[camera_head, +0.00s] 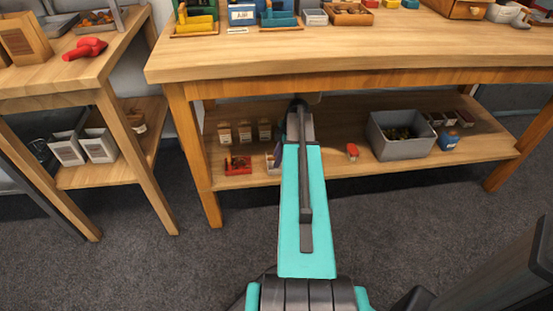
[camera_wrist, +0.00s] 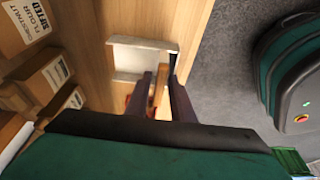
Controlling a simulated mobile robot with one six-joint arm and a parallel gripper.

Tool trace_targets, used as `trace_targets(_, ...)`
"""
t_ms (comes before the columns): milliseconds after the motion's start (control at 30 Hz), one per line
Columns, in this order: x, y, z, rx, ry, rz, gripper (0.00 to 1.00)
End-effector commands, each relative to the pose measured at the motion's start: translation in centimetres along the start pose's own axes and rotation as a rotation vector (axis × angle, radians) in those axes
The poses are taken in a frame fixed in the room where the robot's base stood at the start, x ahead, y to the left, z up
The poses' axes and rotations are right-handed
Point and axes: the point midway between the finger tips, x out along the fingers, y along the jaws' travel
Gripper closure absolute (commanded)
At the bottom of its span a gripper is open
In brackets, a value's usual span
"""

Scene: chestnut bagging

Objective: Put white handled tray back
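A whitish tray (camera_wrist: 140,48) with raised walls lies by the edge of a wooden surface in the wrist view. In the head view, a small pale thing beside my arm on the lower shelf (camera_head: 330,165) may be the same tray, partly hidden. My gripper (camera_wrist: 163,75) shows as two dark fingers at the tray's near right side. The fingers stand a little apart, with a tan strip between them. I cannot tell whether that strip is wood behind or something gripped.
Sifted chestnut flour bags (camera_wrist: 50,70) stand left of the tray in the wrist view. On the lower shelf are a red tray (camera_head: 238,166), a red item (camera_head: 352,151) and a grey bin (camera_head: 402,147). The tabletop (camera_head: 350,45) overhangs the shelf. A side table (camera_head: 60,75) stands left.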

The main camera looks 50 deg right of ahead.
Motion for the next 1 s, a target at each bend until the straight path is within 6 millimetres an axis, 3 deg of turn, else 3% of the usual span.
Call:
trace_targets(467, -0.4, 0.0, -0.1, 0.001, 0.000, 0.000, 0.71)
trace_targets(667, -2.2, 0.0, 0.0, 0.001, 0.000, 0.002, 0.71)
trace_targets(900, -5.9, 0.0, -0.1, 0.001, -0.001, 0.002, 0.71)
trace_targets(1000, -6.1, 0.1, 1.9, 0.004, 0.000, 0.000, 0.71)
